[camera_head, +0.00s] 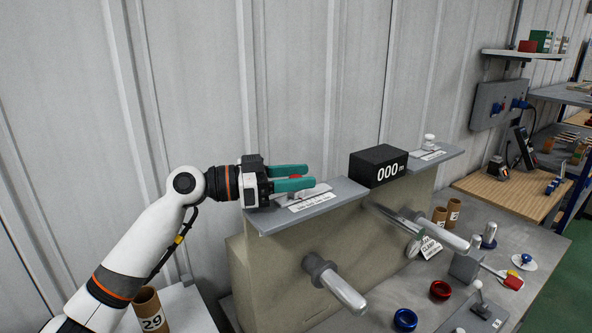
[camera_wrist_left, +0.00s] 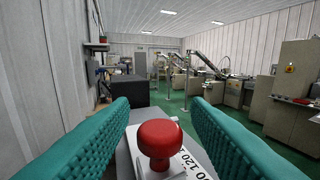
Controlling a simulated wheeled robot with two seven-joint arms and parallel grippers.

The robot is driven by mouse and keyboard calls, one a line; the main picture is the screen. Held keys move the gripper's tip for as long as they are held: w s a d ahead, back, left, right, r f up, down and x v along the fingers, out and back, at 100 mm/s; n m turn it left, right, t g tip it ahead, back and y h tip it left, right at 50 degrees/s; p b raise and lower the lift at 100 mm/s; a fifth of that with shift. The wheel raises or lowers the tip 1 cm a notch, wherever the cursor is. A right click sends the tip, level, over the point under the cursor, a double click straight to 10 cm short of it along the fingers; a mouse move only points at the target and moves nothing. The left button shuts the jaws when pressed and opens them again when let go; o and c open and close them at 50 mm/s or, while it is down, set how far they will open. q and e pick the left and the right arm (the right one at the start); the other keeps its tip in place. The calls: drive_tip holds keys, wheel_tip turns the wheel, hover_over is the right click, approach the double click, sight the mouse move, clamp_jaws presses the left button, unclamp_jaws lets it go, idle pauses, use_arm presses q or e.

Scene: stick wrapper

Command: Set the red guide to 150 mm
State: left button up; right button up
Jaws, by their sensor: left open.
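The red guide shows as a round red knob (camera_wrist_left: 160,138) in the left wrist view, standing on a grey ledge. In the head view only a little of the red guide (camera_head: 296,177) shows between the green fingers. My left gripper (camera_head: 308,176) is open, one finger on each side of the knob, with a gap visible on both sides in the wrist view (camera_wrist_left: 160,104). A white scale (camera_head: 312,201) lies along the ledge; part of it, with 120 readable, shows in the wrist view (camera_wrist_left: 196,163). The guide's exact reading is hidden. My right gripper is not in view.
A black display box (camera_head: 378,166) reading 000 stands right of the ledge. A white knob (camera_head: 429,140) sits on a second ledge beyond it. Metal rollers (camera_head: 340,290) stick out in front. A blue ring (camera_head: 405,320), red ring (camera_head: 440,290) and cardboard tubes stand on the table.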

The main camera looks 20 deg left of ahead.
use_arm(q)
drive_tip(key=shift+c, duration=0.3)
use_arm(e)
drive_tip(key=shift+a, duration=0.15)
use_arm(q)
clamp_jaws()
drive_tip(key=shift+w+d+b, duration=0.3)
drive_tip(key=shift+w+d, duration=0.35)
drive_tip(key=shift+w, duration=0.2)
drive_tip(key=shift+w+d+b, duration=0.25)
drive_tip(key=shift+w+d, duration=0.35)
drive_tip(key=shift+w, duration=0.3)
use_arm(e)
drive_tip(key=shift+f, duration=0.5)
use_arm(q)
drive_tip(key=shift+o, duration=0.3)
unclamp_jaws()
